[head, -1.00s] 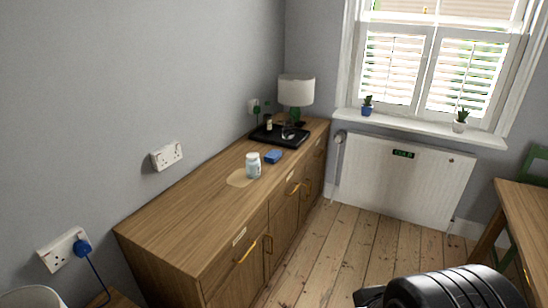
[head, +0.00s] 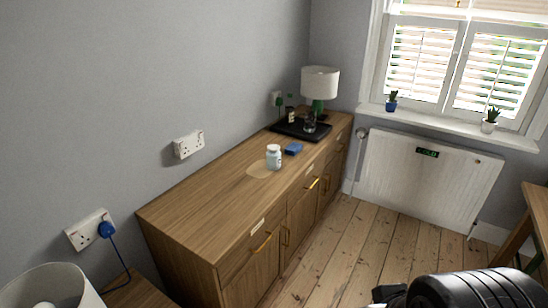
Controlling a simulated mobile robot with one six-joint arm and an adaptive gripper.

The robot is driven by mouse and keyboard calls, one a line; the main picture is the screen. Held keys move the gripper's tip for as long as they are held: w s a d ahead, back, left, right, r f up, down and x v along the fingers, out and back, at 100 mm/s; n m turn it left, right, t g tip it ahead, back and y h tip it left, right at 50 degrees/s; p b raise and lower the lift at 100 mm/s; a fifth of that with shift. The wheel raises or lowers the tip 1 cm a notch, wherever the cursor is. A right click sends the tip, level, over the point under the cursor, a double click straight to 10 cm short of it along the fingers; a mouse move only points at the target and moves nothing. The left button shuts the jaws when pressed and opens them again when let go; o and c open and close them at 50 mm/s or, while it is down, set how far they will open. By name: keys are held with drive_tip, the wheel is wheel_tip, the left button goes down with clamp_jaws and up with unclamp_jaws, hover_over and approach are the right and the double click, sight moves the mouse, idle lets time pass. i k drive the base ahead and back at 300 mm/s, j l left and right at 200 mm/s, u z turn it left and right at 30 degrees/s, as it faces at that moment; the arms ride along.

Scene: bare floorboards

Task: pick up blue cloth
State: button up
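A small folded blue cloth (head: 294,149) lies on top of the wooden sideboard (head: 190,208), near its front edge. It sits just behind and to the right of a white-capped bottle (head: 273,157) and in front of a black tray (head: 301,129). Part of my black arm shows at the bottom right, over the floor and well apart from the cloth. My gripper's fingers cannot be made out.
A lamp (head: 320,83) and small items stand at the sideboard's far end. A radiator (head: 428,178) is under the window. A table (head: 536,208) stands at right. Floorboards (head: 375,240) before the sideboard are clear.

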sight(293, 148)
drive_tip(key=i+l, duration=0.1)
drive_tip(key=i, duration=0.6)
drive_tip(key=i+l, duration=0.15)
drive_tip(key=i, duration=0.55)
drive_tip(key=i+l, duration=0.1)
drive_tip(key=i, duration=0.6)
drive_tip(key=i+l, duration=0.15)
drive_tip(key=i, duration=0.55)
